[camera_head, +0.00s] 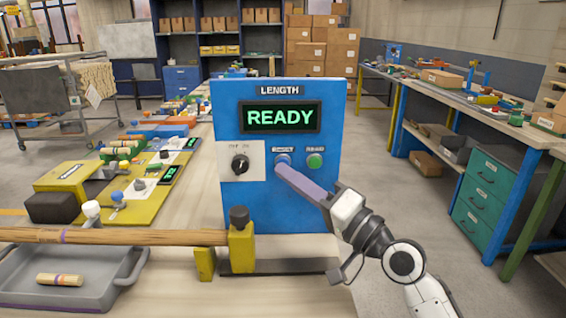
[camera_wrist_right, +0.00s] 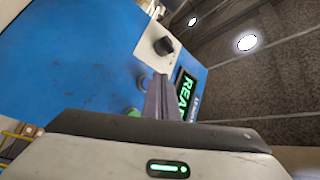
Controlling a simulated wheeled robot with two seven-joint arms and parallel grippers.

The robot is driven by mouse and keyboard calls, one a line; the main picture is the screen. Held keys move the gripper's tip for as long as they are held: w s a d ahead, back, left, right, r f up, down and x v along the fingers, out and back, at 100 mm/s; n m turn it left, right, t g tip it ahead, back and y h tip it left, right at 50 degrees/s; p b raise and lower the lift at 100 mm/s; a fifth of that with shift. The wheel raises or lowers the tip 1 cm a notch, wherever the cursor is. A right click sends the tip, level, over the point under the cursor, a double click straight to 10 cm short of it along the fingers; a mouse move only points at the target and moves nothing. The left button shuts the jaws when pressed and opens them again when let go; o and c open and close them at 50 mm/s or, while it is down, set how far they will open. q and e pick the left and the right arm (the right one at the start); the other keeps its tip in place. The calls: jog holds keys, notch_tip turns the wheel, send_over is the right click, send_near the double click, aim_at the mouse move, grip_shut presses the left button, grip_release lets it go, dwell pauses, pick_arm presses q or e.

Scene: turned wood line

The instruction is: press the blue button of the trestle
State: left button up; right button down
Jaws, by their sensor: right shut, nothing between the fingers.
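The trestle's blue panel (camera_head: 232,203) stands upright, with a LENGTH label and a lit green READY display (camera_head: 280,117). Below the display are a black knob (camera_head: 240,164), the blue button (camera_head: 283,158) and a green button (camera_head: 315,161). My right gripper (camera_head: 280,168) is shut and empty, its fingertips at the lower edge of the blue button. Contact cannot be told. In the right wrist view, the shut fingers (camera_wrist_right: 161,78) point at the panel beside the blue button (camera_wrist_right: 143,82), with the knob (camera_wrist_right: 163,46) beyond. My left gripper is not in view.
A long wooden rod (camera_head: 120,237) lies across the front left, ending at a yellow stop block (camera_head: 241,248). A grey tray (camera_head: 85,292) with a short turned piece (camera_head: 59,280) sits below it. A yellow fixture (camera_head: 135,203) is left of the panel. Floor to the right is clear.

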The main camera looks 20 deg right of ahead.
jog(key=s+p, duration=0.1)
jog(key=s, duration=0.1)
jog(key=s+a+p, duration=0.1)
jog(key=s, duration=0.1)
jog(key=shift+s+a, duration=0.2)
jog(key=shift+s, duration=0.2)
dwell(0.8)
